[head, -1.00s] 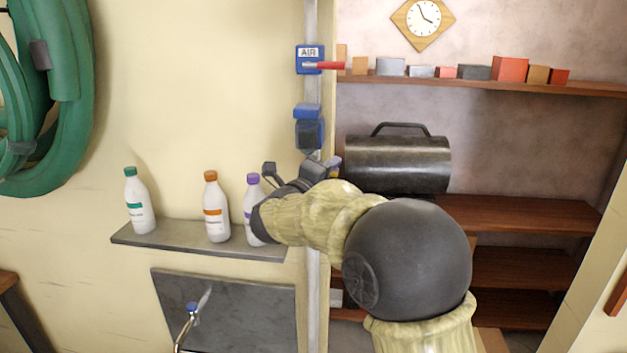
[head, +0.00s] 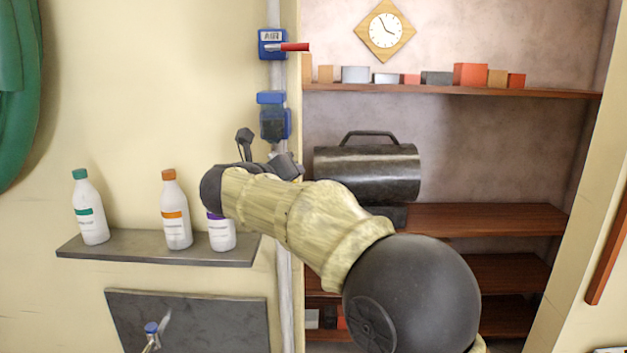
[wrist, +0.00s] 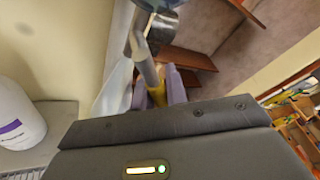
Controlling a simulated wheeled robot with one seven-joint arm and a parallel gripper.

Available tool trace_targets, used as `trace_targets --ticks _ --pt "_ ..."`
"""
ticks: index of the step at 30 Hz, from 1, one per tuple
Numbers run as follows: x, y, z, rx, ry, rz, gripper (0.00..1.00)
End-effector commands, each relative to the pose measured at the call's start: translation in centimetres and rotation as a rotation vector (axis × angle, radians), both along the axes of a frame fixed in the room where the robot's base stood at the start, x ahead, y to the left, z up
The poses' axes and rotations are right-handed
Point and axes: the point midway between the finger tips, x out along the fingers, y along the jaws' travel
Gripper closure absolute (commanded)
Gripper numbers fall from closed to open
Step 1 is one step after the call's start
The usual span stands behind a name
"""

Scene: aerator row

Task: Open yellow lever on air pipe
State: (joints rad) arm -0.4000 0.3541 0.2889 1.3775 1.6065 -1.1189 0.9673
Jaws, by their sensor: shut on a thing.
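The grey air pipe (head: 275,92) runs up the wall edge, and its upper blue valve (head: 271,44) is marked AIR and has a red lever (head: 291,47) pointing right. In the wrist view a yellow lever (wrist: 158,95) lies between the purple fingertips of my gripper (wrist: 156,88), which is shut on it. A grey rod-like part (wrist: 146,66) leads away from the yellow piece. In the head view my gripper (head: 272,162) is at the pipe, below the lower blue fitting (head: 273,122); the yellow lever and fingertips are hidden there.
A ledge (head: 160,249) left of the pipe bears a green-capped bottle (head: 90,210), an orange-capped bottle (head: 176,215) and a purple-labelled bottle (head: 222,236) partly behind my arm. A dark cylinder with a handle (head: 368,172) stands on the shelf (head: 480,218) to the right.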

Motion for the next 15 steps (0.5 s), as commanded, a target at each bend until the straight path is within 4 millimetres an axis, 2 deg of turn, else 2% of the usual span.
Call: trace_targets --ticks 1,6,15 --pt "-0.1 0.7 -0.7 0.048 -0.001 0.006 1.0" --pt "-0.3 2.0 -1.1 0.209 -0.007 0.017 1.0" --pt "-0.2 3.4 -1.6 0.477 -0.018 0.018 1.0"
